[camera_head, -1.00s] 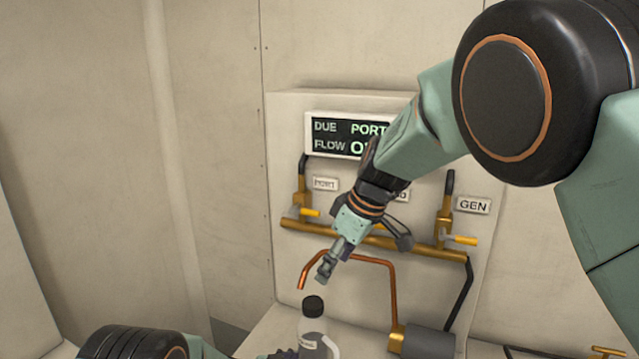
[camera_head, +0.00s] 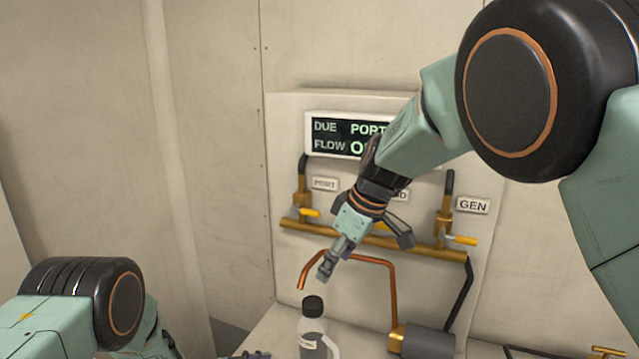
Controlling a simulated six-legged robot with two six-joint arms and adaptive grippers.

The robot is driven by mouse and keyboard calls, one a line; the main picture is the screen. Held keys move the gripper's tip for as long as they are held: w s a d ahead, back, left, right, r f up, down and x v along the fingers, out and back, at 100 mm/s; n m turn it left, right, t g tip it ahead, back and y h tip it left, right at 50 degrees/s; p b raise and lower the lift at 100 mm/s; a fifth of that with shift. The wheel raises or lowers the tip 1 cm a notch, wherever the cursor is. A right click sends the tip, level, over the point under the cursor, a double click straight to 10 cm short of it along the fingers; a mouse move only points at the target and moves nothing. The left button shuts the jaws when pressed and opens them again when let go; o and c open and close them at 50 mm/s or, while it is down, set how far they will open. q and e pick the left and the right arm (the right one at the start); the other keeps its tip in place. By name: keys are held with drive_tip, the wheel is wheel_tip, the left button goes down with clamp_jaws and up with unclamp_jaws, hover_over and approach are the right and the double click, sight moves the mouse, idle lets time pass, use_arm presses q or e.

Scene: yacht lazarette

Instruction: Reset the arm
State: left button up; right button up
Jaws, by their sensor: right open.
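My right gripper (camera_head: 345,250) is open and empty. It hangs in front of the pipe panel, above and a little right of a clear bottle (camera_head: 312,333) with a black cap, apart from it. My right arm comes in from the upper right and covers part of the display and the middle label. My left arm (camera_head: 85,310) is low at the left. Only a small dark bit of my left gripper (camera_head: 250,355) shows at the bottom edge, left of the bottle; its jaws are cut off.
The panel carries a display (camera_head: 335,135) reading "DUE PORT" and "FLOW", its end hidden. A brass manifold (camera_head: 425,248) has yellow-handled valves and a GEN label (camera_head: 473,205). A copper spout (camera_head: 390,290) bends down near the bottle.

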sight(314, 303)
use_arm(q)
drive_tip(key=shift+v, duration=1.15)
drive_tip(key=x, duration=0.8)
drive_tip(key=shift+w+d+f, duration=0.2)
drive_tip(key=shift+d, duration=0.05)
drive_tip(key=shift+x, duration=1.5)
use_arm(e)
drive_tip(key=x, duration=1.1)
drive_tip(key=shift+w+f, duration=0.1)
drive_tip(key=shift+f, duration=0.2)
drive_tip(key=shift+w+a+f, duration=0.1)
drive_tip(key=shift+f, duration=0.15)
drive_tip(key=n, duration=0.2)
drive_tip(key=n+g, duration=0.1)
drive_tip(key=n, duration=0.1)
drive_tip(key=shift+w+n+g+y, duration=0.15)
drive_tip(key=shift+n+g+y, duration=0.15)
use_arm(q)
drive_tip(key=shift+r, duration=0.1)
use_arm(e)
drive_tip(key=shift+r+m+t, duration=0.1)
drive_tip(key=shift+m+t, duration=0.3)
drive_tip(key=shift+m, duration=0.7)
